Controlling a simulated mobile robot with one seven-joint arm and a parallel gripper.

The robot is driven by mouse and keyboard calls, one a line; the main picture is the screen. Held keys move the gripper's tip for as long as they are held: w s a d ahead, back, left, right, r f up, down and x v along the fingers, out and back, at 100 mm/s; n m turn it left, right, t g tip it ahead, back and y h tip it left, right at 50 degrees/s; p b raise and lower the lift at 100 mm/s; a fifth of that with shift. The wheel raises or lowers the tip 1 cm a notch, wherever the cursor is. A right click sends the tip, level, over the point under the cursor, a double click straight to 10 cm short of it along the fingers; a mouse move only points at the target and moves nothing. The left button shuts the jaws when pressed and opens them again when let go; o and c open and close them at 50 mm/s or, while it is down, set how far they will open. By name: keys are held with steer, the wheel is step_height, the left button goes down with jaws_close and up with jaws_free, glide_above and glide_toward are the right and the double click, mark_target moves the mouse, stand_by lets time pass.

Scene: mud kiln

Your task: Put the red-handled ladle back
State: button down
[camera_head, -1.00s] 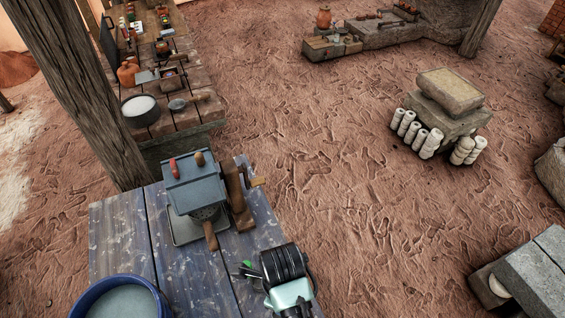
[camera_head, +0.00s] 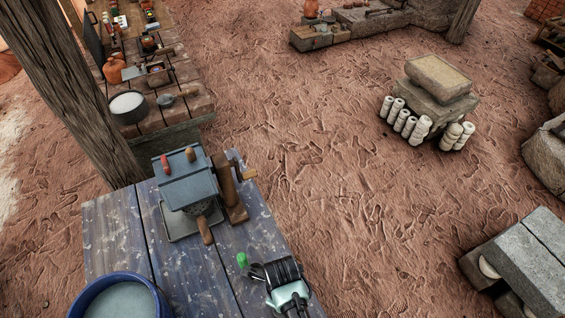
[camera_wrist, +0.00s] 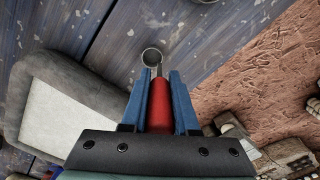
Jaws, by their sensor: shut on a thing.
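The red-handled ladle (camera_wrist: 160,103) shows in the wrist view, its red handle between the two blue fingers of my gripper (camera_wrist: 158,84). My gripper is shut on the handle. A small round metal end (camera_wrist: 152,58) points away from the fingers. In the head view my gripper (camera_head: 258,271) is at the right side of the near blue table (camera_head: 118,235); I cannot make out the held ladle there. A blue-grey box (camera_head: 184,184) stands on this table, with a red grip and a brown grip on top.
A small green thing (camera_head: 242,259) shows just left of my gripper. A blue tub of grey liquid (camera_head: 78,297) stands at the front left. A wooden post (camera_head: 85,90) rises behind the table. Open ground lies to the right, with a stone stack (camera_head: 438,90) farther off.

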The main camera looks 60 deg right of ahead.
steer(key=shift+f, duration=0.15)
steer(key=c, duration=0.7)
jaws_free()
step_height(320, 180, up, 12)
steer(key=shift+r, duration=0.2)
steer(key=shift+w, duration=0.15)
